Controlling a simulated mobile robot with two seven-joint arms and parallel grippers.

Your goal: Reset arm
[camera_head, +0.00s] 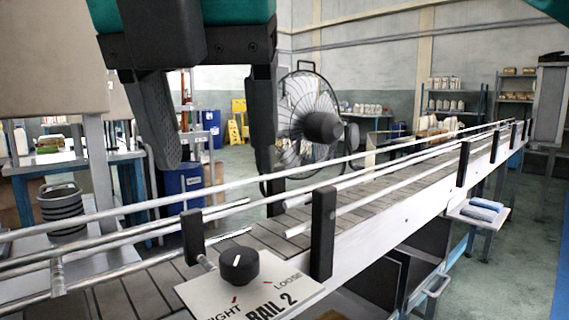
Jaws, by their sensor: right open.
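My right gripper (219,178) hangs down from the top of the head view, close to the camera. Its two dark fingers are spread well apart with nothing between them. The fingertips show in front of the conveyor and rails, and I cannot tell how far they are from them. A black knob (239,266) sits on a white plate (262,295) marked "RAIL 2", with "TIGHT" and "LOOSE" labels and red marks. The gripper is apart from the knob, higher in the picture. My left gripper is not in view.
The conveyor (268,232) runs from the lower left to the far right, with metal guide rails (400,146) on black posts (323,233). A black fan (312,122) stands behind it. A blue barrel (184,187) and grey baskets (62,208) are at left. Shelves line the back.

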